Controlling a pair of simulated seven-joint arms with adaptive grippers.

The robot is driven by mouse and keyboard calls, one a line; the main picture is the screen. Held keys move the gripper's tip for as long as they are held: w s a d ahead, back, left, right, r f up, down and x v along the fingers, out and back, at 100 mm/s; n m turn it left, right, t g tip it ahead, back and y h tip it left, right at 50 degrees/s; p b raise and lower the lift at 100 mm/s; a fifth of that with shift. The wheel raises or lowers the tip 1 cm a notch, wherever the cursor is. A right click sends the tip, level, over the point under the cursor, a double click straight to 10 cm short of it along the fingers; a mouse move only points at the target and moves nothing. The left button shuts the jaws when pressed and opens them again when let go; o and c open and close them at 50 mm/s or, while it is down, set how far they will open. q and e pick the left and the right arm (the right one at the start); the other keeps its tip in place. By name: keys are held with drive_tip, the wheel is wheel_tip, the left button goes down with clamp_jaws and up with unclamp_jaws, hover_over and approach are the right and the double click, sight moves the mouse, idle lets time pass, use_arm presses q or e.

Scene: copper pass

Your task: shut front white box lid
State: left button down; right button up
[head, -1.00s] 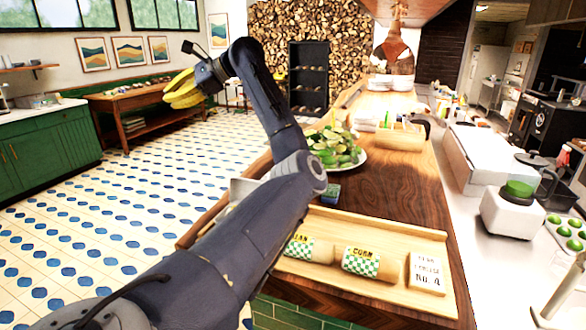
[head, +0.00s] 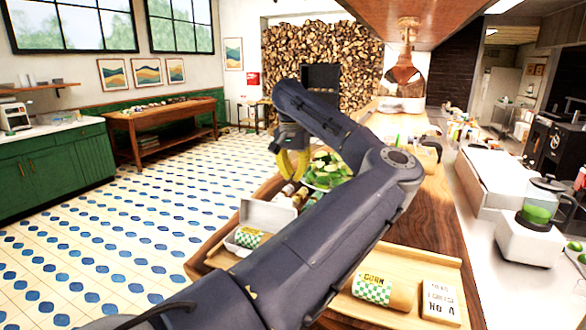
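A white box (head: 268,214) stands on the left side of the wooden counter, with its lid up. A green-checked wrap (head: 248,237) shows inside it. My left arm crosses in front and hides the box's right part. My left gripper (head: 291,168), with yellow fingers, hangs pointing down above and beyond the box, apart from it. Its fingers look spread, with nothing seen between them. My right gripper is not in view.
A plate of green vegetables (head: 326,171) lies just right of my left gripper. A wooden tray (head: 420,318) in front holds a CORN wrap (head: 372,289) and a printed card (head: 440,300). A blender (head: 535,222) stands at right. The tiled floor at left is clear.

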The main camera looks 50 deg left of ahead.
use_arm(q)
drive_tip(key=shift+s+d+f, duration=0.25)
drive_tip(key=shift+s+f, duration=0.25)
drive_tip(key=shift+f, duration=0.3)
drive_tip(key=shift+s+d+f, duration=0.2)
drive_tip(key=shift+s+f, duration=0.25)
drive_tip(key=shift+f, duration=0.35)
drive_tip(key=shift+s+d+f, duration=0.25)
drive_tip(key=shift+s+f, duration=0.25)
drive_tip(key=shift+f, duration=0.3)
drive_tip(key=shift+s, duration=0.1)
